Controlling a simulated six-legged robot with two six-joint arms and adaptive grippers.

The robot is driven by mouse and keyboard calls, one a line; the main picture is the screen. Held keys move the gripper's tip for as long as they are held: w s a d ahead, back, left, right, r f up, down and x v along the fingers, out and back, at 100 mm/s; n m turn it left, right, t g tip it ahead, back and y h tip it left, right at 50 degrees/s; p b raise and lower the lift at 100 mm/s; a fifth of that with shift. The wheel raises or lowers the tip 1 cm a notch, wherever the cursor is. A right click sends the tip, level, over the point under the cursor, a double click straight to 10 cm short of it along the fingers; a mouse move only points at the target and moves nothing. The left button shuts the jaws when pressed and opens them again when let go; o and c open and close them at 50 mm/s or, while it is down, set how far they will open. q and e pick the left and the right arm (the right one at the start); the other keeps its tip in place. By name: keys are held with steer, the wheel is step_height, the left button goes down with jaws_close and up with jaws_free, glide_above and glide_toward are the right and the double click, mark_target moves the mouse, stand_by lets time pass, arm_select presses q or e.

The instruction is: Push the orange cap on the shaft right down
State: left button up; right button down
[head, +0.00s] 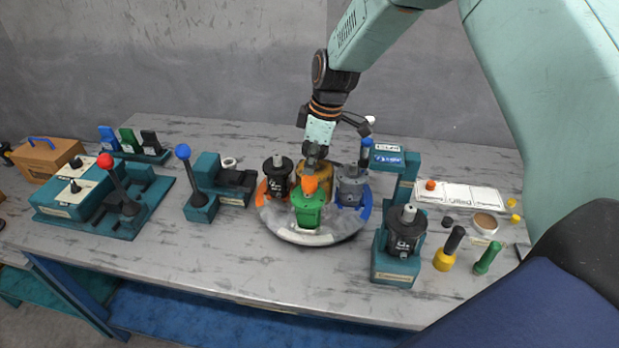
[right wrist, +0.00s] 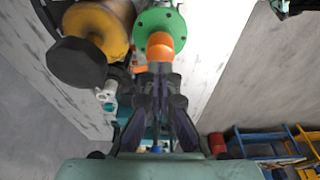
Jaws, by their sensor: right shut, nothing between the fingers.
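The orange cap (head: 310,185) sits on top of the green motor (head: 308,210), which stands at the front of the round turntable (head: 290,236). In the right wrist view the cap (right wrist: 160,46) shows against the green flange (right wrist: 152,20), straight ahead of the fingertips. My right gripper (head: 315,160) points down from above, shut and empty, with its tips right at the cap. In the right wrist view its fingers (right wrist: 160,78) meet just short of the cap. I cannot tell whether they touch it. The shaft is hidden under the cap. My left gripper is not in view.
A black motor (head: 277,178), a grey motor (head: 352,188) and a yellow motor share the turntable close around the green one. Another black motor (head: 404,240) stands in a teal fixture at right. A blue-knobbed lever (head: 184,153) stands at left. The front table strip is clear.

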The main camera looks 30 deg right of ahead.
mark_target(310, 179)
steer(key=shift+f+b, duration=1)
steer(key=shift+f, duration=0.6)
steer(key=shift+s+f, duration=0.15)
steer(key=shift+f, duration=0.2)
stand_by(0.3)
steer(key=shift+w+r+p, duration=0.2)
steer(key=shift+r+p, duration=0.6)
steer(key=shift+r, duration=0.3)
steer(key=shift+s+r+p, duration=0.15)
steer(key=shift+r+p, duration=0.75)
steer(key=shift+r, duration=0.4)
steer(key=shift+r+p, duration=0.8)
steer(key=shift+r, duration=0.2)
steer(key=shift+f, duration=0.15)
